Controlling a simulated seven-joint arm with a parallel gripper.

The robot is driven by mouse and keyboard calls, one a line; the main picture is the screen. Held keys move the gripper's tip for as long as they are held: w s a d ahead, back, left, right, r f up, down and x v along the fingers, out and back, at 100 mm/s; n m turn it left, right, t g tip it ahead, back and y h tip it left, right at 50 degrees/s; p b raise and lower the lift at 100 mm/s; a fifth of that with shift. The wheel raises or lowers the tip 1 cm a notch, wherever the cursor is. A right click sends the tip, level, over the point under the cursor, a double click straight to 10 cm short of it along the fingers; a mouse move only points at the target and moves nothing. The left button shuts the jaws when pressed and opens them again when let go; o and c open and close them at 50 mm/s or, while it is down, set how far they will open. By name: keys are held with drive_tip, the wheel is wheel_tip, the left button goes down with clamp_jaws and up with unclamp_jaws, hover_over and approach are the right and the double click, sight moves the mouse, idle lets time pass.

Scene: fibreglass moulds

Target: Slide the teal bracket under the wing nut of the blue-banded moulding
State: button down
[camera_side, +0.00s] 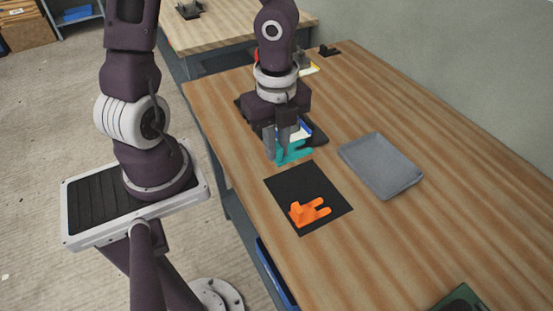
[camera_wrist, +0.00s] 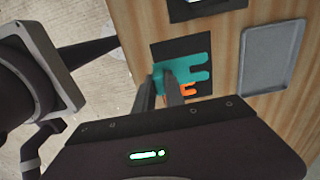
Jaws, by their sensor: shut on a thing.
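My gripper (camera_side: 277,150) is shut on the teal bracket (camera_side: 296,152) and holds it above the table. The bracket's prongs point right, away from the fingers. In the wrist view the teal bracket (camera_wrist: 192,72) shows in front of the fingertips (camera_wrist: 164,88). The blue-banded moulding (camera_side: 305,132) is just behind my gripper, on a dark base, and is mostly hidden by the gripper. Its edge also shows at the top of the wrist view (camera_wrist: 203,5). I cannot make out its wing nut.
An orange bracket (camera_side: 312,212) lies on a black mat (camera_side: 283,181) nearer the camera. A grey tray (camera_side: 381,165) lies to the right. Another moulding with yellow (camera_side: 311,68) is partly hidden behind my arm. The table's right side is largely clear.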

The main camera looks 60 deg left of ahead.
sight(296, 145)
wheel_tip(296, 145, up, 6)
drive_tip(key=shift+f, duration=0.2)
drive_tip(key=w+n, duration=0.1)
drive_tip(key=n, duration=0.1)
drive_tip(key=w+n, duration=0.2)
drive_tip(key=w+a+f+n, duration=0.1)
drive_tip(key=w+n, duration=0.1)
drive_tip(key=n, duration=0.1)
drive_tip(key=shift+w, duration=0.2)
drive_tip(key=shift+w+a+f+n, duration=1)
drive_tip(key=shift+w+f+n, duration=0.1)
drive_tip(key=shift+f+n, duration=0.7)
drive_tip(key=shift+w+a+f+n, duration=1.05)
drive_tip(key=shift+f+n, duration=0.55)
drive_tip(key=shift+n, duration=0.25)
drive_tip(key=shift+w+a+f+n, duration=0.95)
drive_tip(key=shift+w+f+n, duration=0.15)
drive_tip(key=shift+f+n, duration=0.7)
drive_tip(key=shift+a, duration=0.2)
drive_tip(key=shift+a, duration=0.6)
drive_tip(key=shift+a+f, duration=0.15)
drive_tip(key=shift+a, duration=1.4)
